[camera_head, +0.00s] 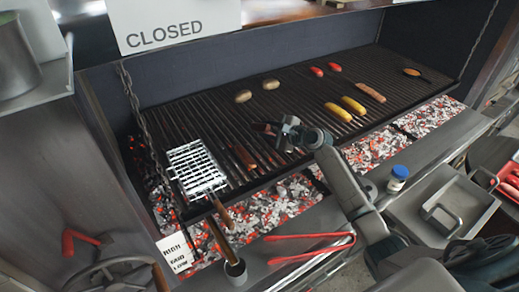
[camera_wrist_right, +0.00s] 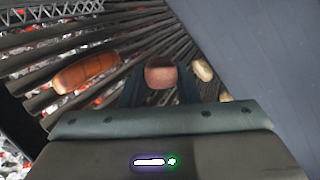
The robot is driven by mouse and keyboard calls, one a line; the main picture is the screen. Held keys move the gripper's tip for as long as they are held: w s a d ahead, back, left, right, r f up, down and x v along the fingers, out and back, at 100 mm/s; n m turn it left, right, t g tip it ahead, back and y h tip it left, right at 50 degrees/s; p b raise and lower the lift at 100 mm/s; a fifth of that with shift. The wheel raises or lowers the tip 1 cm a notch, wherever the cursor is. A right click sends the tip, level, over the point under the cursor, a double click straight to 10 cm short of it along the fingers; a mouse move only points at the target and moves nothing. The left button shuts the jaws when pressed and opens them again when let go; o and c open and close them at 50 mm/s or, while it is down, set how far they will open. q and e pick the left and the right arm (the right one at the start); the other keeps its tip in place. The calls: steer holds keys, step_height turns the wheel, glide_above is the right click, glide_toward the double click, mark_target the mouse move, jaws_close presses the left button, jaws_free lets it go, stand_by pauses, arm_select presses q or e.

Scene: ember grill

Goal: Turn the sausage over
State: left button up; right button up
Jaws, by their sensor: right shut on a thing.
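My right gripper (camera_head: 270,129) is over the left-middle of the grill grate, shut on a brown sausage. In the right wrist view the held sausage (camera_wrist_right: 160,76) shows end-on between the two dark fingers. In the head view the gripper mostly hides it. Another brown sausage (camera_head: 245,157) lies on the grate just in front and to the left of the gripper; it also shows at the left of the wrist view (camera_wrist_right: 86,72). A third sausage (camera_head: 370,92) lies at the right of the grate. My left gripper is not in view.
Two pale round pieces (camera_head: 257,90) lie behind the gripper. Yellow corn (camera_head: 345,108) and red pieces (camera_head: 325,69) lie to the right. A wire basket (camera_head: 195,168) is at the left. Red tongs (camera_head: 310,245) and a blue-capped jar (camera_head: 398,178) are on the front ledge. Coals glow below.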

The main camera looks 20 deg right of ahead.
steer(key=m+h, duration=0.1)
steer(key=m, duration=0.2)
steer(key=m+h, duration=0.1)
steer(key=m, duration=0.3)
steer(key=shift+a+r+m+t+h, duration=0.2)
steer(key=shift+m+t+h, duration=0.1)
steer(key=shift+t, duration=0.1)
steer(key=m+h, duration=0.1)
steer(key=m, duration=0.1)
steer(key=m+h, duration=0.1)
steer(key=m, duration=0.2)
steer(key=shift+w+a+r, duration=0.1)
steer(key=shift+a+r, duration=0.05)
steer(key=shift+a, duration=0.05)
steer(key=shift+m, duration=0.5)
steer(key=f, duration=0.2)
steer(key=w+f, duration=0.1)
steer(key=f+b, duration=0.1)
steer(key=f, duration=0.1)
steer(key=shift+w+f, duration=0.3)
steer(key=shift+w, duration=0.1)
steer(key=o, duration=0.6)
steer(key=shift+a, duration=0.1)
steer(key=shift+c, duration=0.2)
steer(key=o, duration=0.6)
steer(key=shift+c, duration=0.2)
steer(key=shift+r, duration=0.1)
